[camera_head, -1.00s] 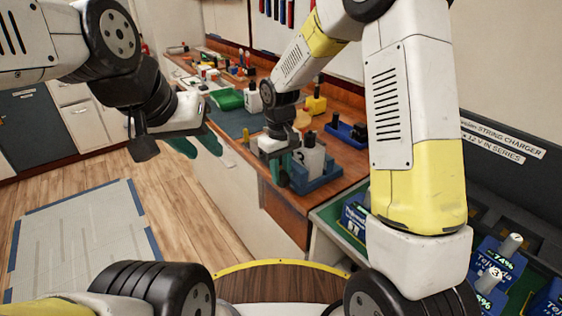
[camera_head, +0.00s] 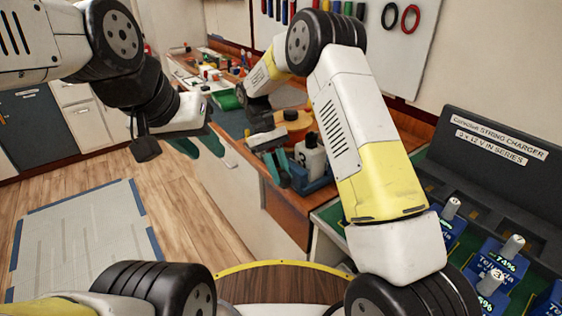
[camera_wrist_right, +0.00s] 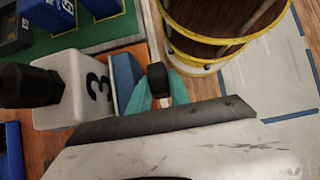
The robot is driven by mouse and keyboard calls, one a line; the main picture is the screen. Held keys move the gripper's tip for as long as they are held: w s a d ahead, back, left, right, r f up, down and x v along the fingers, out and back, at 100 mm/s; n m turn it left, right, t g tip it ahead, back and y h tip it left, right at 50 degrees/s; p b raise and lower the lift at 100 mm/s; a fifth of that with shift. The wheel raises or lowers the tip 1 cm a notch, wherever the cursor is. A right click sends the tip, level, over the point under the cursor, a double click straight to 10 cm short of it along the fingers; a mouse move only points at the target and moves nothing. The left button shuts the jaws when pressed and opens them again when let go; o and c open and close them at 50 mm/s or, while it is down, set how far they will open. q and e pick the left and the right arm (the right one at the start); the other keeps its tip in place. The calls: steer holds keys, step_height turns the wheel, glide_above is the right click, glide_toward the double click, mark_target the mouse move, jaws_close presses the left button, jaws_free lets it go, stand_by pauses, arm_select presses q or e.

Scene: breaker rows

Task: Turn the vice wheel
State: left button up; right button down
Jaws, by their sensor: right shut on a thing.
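A blue vice (camera_head: 314,184) stands near the front edge of the bench and holds a white block marked 3 (camera_head: 311,160). The block also shows in the right wrist view (camera_wrist_right: 78,90), beside the vice's blue jaw (camera_wrist_right: 124,76). The black vice wheel (camera_wrist_right: 157,75) sits between the teal fingertips of my right gripper (camera_wrist_right: 162,88), which is shut on it.
The bench carries a green tray (camera_head: 226,100) and several small items further back. At the right stands a string charger (camera_head: 490,145) with several blue batteries. Floor at left is open.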

stand_by(0.5)
steer(key=c, duration=1.5)
jaws_free()
